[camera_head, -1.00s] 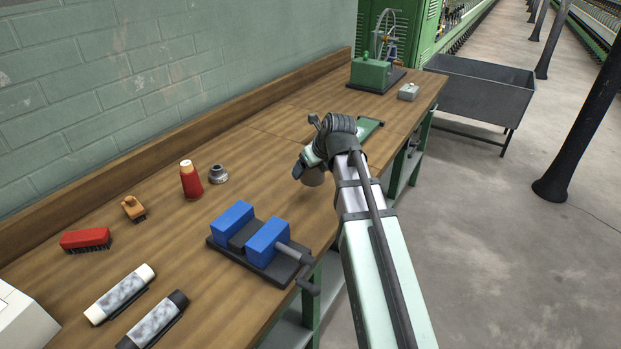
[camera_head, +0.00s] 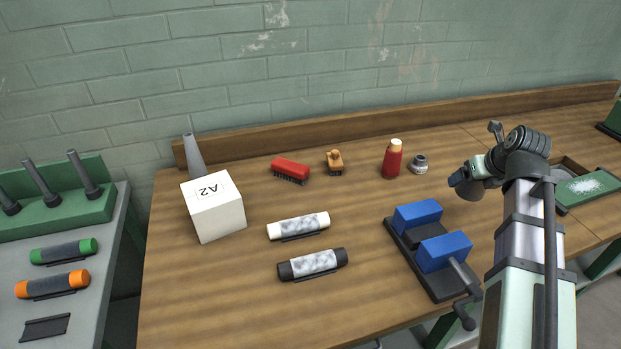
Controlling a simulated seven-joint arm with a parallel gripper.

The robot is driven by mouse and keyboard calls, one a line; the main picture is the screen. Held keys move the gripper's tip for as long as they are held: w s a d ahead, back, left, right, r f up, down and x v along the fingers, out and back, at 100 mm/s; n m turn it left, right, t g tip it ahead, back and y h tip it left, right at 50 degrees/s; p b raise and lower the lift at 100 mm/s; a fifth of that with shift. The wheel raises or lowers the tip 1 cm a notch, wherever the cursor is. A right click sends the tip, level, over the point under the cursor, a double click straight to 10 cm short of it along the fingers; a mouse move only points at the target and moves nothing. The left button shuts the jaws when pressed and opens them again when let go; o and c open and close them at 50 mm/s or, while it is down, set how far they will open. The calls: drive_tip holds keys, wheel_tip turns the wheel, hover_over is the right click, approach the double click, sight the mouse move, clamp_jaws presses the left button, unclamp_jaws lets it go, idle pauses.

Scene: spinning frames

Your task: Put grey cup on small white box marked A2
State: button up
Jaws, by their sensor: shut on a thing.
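The small white box (camera_head: 222,222) marked A2 stands on the left part of the workbench, with its label on the top face. Nothing stands on the box. My gripper (camera_head: 461,180) is on the right side, above the bench and behind the blue vise. It is shut on the grey cup (camera_head: 471,192), which shows just below the fingers. The wrist partly hides the cup, and its exact height above the bench is hard to tell. My gripper is far to the right of the box.
A grey cone (camera_head: 194,158) stands behind the box. A green tray (camera_head: 588,187) lies right.

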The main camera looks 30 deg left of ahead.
drive_tip(key=s+a+r+n+g+y, duration=0.1)
drive_tip(key=s+a+n, duration=0.25)
drive_tip(key=a, duration=1.25)
wheel_tip(320, 180, up, 10)
drive_tip(key=n+g+y, duration=0.1)
drive_tip(key=n+g, duration=0.7)
drive_tip(key=n, duration=0.6)
hover_over(196, 191)
drive_tip(key=w+d, duration=0.1)
drive_tip(key=d, duration=0.1)
drive_tip(key=shift+w+f, duration=0.15)
drive_tip(key=shift+f, duration=4.85)
drive_tip(key=shift+f, duration=0.1)
drive_tip(key=o, duration=0.9)
